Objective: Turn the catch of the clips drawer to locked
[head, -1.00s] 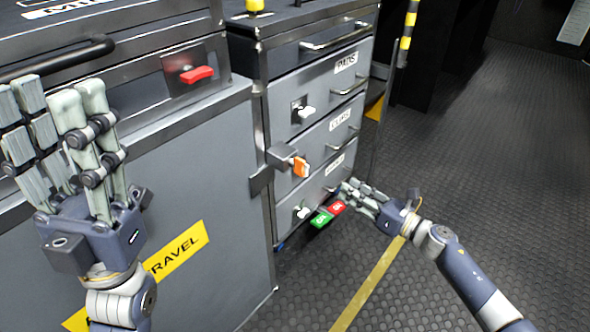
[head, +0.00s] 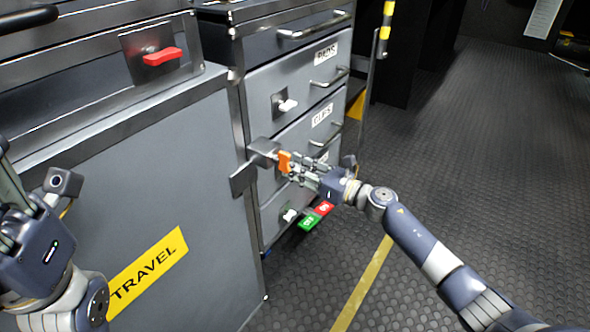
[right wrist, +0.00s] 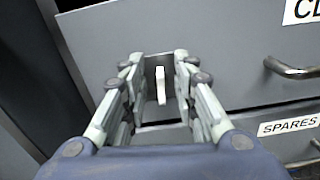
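The clips drawer (head: 299,137) is the middle one of the grey drawer unit, its label (head: 322,115) at the upper right. In the right wrist view its white catch (right wrist: 160,85) stands nearly upright on a dark plate. My right gripper (right wrist: 158,88) is open, its fingers spread on either side of this catch; contact cannot be told. In the head view the right gripper (head: 305,168) is at the drawer front, beside an orange handle (head: 284,161), and the white catch is hidden there. My left gripper (head: 12,205) is cut off at the left edge.
The pads catch (head: 287,105) is above and the spares catch (head: 290,215) below. The orange handle sits on a grey bracket (head: 262,152). Red (head: 325,208) and green (head: 308,221) tags stick out low. A travel case (head: 150,190) stands left; the floor at right is clear.

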